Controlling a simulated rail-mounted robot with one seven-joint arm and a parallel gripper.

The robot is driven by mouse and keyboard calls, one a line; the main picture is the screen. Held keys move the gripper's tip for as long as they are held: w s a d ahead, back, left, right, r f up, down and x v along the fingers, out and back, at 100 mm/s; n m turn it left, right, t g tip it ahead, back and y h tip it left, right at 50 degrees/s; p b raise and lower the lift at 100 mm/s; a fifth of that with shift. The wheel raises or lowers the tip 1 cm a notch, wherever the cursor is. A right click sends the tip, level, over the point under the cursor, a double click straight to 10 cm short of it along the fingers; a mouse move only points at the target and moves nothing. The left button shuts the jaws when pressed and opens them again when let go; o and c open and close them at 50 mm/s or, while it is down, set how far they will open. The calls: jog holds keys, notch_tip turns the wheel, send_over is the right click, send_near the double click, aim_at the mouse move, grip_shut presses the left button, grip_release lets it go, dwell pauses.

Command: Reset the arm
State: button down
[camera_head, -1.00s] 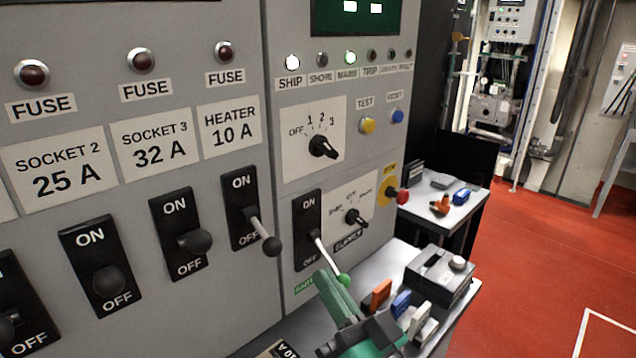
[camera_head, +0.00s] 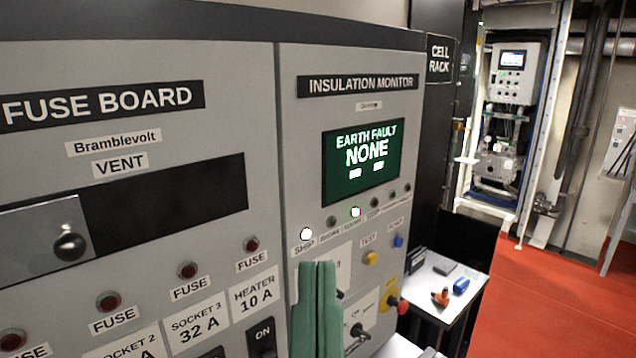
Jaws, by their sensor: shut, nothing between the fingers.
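My gripper (camera_head: 318,270) shows at the bottom centre as two long green fingers pressed together, pointing up. It is empty. It stands in front of the lower part of the insulation monitor panel (camera_head: 302,160) and hides part of the rotary switch label and the supply controls. I cannot tell how far it is from the panel. The rest of my arm is below the picture.
The fuse board (camera_head: 262,75) with its VENT slot stands left. A green screen (camera_head: 362,160) reads "EARTH FAULT NONE". A red knob (camera_head: 402,306) sticks out at right. A small table (camera_head: 428,284) holds tools. Red floor (camera_head: 530,315) at right is clear.

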notch_tip(320, 180, up, 20)
jog(key=p, duration=1.6)
notch_tip(320, 180, down, 53)
jog(key=b, duration=5.2)
jog(key=shift+d+r, duration=0.15)
jog(key=shift+r, duration=0.05)
